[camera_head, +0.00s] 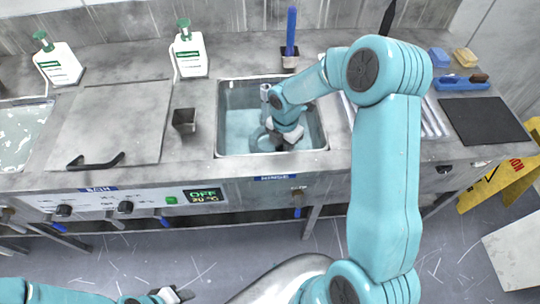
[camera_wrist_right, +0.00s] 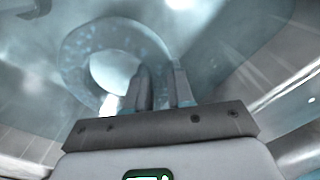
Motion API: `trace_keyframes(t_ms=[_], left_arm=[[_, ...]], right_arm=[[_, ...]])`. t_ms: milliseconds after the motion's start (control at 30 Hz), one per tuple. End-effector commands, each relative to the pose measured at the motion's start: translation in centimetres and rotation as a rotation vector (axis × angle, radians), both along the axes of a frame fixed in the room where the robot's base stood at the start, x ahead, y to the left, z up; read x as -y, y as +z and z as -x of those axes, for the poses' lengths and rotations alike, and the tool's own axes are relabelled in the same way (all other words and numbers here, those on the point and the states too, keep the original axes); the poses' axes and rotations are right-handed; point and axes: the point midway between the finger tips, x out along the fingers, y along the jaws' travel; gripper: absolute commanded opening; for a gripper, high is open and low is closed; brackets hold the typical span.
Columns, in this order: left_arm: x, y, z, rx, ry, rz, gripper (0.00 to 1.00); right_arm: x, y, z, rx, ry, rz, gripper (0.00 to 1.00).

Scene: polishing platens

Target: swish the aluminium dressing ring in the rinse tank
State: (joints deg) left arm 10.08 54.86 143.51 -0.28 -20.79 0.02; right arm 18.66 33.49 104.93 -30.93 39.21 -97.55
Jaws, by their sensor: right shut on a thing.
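The rinse tank (camera_head: 222,112) is a steel basin set in the counter, with pale blue water in it. My right gripper (camera_head: 285,142) reaches down inside the tank, right of its middle. It is shut on the rim of the dressing ring (camera_wrist_right: 75,62), a flat pale ring with a round hole. In the head view the ring shows only as a small curved edge (camera_head: 258,139) left of the gripper. The fingers (camera_wrist_right: 162,88) cover part of the ring in the right wrist view. I cannot tell how deep the ring sits. My left gripper (camera_head: 168,295) is low at the bottom edge, away from the counter.
Two white bottles (camera_head: 190,55) stand behind. A blue-handled tool (camera_head: 291,30) stands upright behind the tank. A dark mat (camera_head: 485,120) lies to the right.

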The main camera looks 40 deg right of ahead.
Motion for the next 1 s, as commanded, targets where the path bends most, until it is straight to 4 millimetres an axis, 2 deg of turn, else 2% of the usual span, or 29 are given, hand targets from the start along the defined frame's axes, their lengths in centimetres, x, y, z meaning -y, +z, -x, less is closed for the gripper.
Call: trace_keyframes(t_ms=[33, 100, 1000], left_arm=[[0.0, 0.9, 0.0, 0.0, 0.0, 0.0, 0.43], [0.0, 1.5, 0.0, 0.0, 0.0, 0.0, 0.43], [0.0, 8.9, 0.0, 0.0, 0.0, 0.0, 0.43]], right_arm=[[0.0, 1.1, -0.1, 0.004, 0.0, 0.001, 0.0], [0.0, 1.9, -0.1, 0.004, 0.0, 0.001, 0.0], [0.0, 11.1, -0.1, 0.003, 0.0, 0.001, 0.0]])
